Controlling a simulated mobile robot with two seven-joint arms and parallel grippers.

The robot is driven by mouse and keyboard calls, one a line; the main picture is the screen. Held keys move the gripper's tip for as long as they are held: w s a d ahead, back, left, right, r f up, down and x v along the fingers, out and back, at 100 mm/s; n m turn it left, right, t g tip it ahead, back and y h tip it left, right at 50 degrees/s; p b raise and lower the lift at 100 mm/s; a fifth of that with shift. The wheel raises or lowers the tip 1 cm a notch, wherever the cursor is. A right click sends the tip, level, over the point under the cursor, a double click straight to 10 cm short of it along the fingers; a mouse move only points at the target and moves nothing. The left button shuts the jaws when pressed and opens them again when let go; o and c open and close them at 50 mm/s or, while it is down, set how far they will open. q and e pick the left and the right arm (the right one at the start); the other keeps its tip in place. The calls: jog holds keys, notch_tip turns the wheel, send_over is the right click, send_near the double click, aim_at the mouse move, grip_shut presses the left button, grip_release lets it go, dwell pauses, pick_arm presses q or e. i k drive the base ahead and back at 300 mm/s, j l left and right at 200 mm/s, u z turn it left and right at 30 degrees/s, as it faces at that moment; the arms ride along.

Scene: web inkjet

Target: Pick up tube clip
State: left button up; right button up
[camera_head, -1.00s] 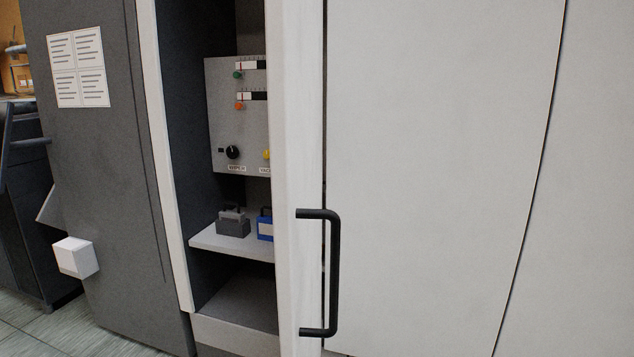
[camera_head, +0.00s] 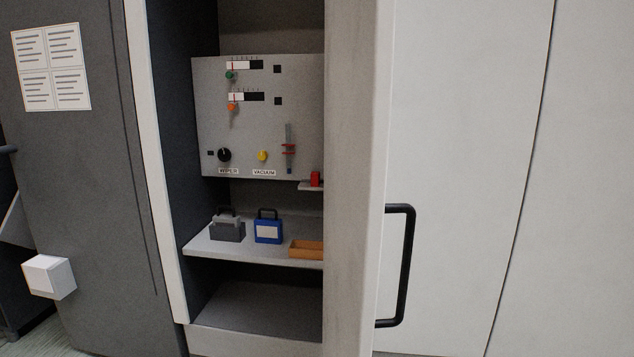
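A small red piece (camera_head: 316,179) sits on a little ledge at the right side of the open cabinet bay, partly cut off by the white door panel. A grey tube with red bands (camera_head: 289,148) stands upright against the instrument panel (camera_head: 212,110). I cannot tell for certain which of these red parts is the tube clip. Neither of my grippers is in view.
The shelf (camera_head: 205,245) below holds a grey case (camera_head: 228,227), a blue case (camera_head: 268,228) and an orange-brown tray (camera_head: 305,250), partly hidden by the door (camera_head: 352,180). The door's black handle (camera_head: 406,265) juts out. A white box (camera_head: 48,277) protrudes at left.

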aim_at(315, 176)
jog(key=j+z, duration=0.2)
jog(key=j, duration=0.35)
jog(key=k+j+z, duration=0.15)
jog(key=j, duration=0.4)
jog(key=i+j+u, duration=0.1)
jog(key=i, duration=0.45)
jog(key=i+j+u, duration=0.1)
jog(key=i+j, duration=0.2)
jog(key=i, duration=0.2)
